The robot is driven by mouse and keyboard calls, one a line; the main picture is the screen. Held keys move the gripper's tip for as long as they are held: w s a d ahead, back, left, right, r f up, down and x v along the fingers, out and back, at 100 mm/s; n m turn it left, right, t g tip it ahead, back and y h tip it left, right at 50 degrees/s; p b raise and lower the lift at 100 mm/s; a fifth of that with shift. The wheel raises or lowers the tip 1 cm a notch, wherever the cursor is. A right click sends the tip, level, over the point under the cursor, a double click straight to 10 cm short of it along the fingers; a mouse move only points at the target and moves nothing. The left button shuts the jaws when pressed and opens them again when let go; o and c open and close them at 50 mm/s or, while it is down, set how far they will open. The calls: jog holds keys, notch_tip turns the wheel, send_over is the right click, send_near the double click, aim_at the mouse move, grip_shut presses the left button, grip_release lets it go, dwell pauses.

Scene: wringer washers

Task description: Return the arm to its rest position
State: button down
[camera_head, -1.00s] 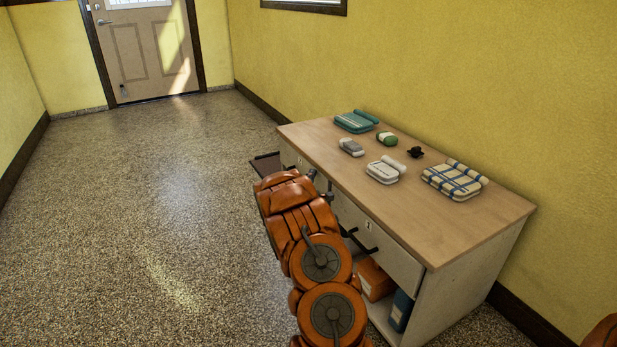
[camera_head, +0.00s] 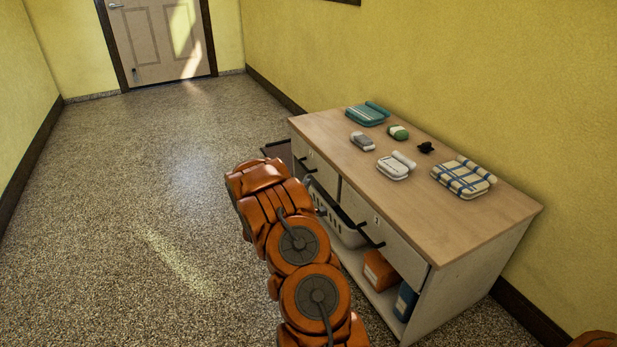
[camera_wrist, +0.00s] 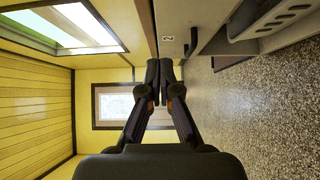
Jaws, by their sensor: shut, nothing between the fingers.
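My orange arm rises from the bottom of the head view, left of a wooden-topped cabinet, and is apart from the cabinet front. My gripper shows in the wrist view (camera_wrist: 159,75), with its two dark fingers together and nothing between them. In the head view the gripper itself is hidden behind my arm. In the wrist view a drawer front with a dark handle (camera_wrist: 193,42) lies just right of the fingers.
The cabinet (camera_head: 455,225) carries folded cloths, including a plaid one (camera_head: 464,178), a small black item (camera_head: 425,147) and a green one (camera_head: 397,132). A white basket (camera_head: 345,228), an orange box (camera_head: 379,270) and a blue item (camera_head: 405,301) sit below. Open floor (camera_head: 130,220) lies left.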

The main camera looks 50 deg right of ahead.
jog(key=shift+s+a, duration=0.2)
jog(key=shift+a, duration=0.4)
jog(key=w+a+r+m+t+y+p, duration=0.1)
jog(key=w+a+r+y+p, duration=0.4)
jog(key=a+r, duration=0.4)
jog(key=w+a+r+m+t+y+p, duration=0.1)
jog(key=w+a+r+y+p, duration=0.2)
jog(key=a+r+p, duration=0.45)
jog(key=s+a+r+g+y+p, duration=0.1)
jog(key=s+a+r+y+p, duration=0.2)
jog(key=a+r, duration=0.5)
jog(key=s+a+r+g+y+p, duration=0.1)
jog(key=s+a+r+y+p, duration=0.3)
jog(key=a, duration=0.6)
jog(key=s+a+r+m+g+y+p, duration=0.1)
jog(key=s+a+r+g+p, duration=0.2)
jog(key=s+a+r+p, duration=0.65)
jog(key=s+a+r+m+g+y+p, duration=0.1)
jog(key=s+a+r+g+p, duration=0.35)
jog(key=s+r, duration=0.75)
jog(key=s+a+r+p, duration=0.3)
jog(key=s+p, duration=0.1)
jog(key=s, duration=0.9)
jog(key=shift+r+g, duration=0.2)
jog(key=shift+g, duration=0.15)
jog(key=shift+a, duration=0.1)
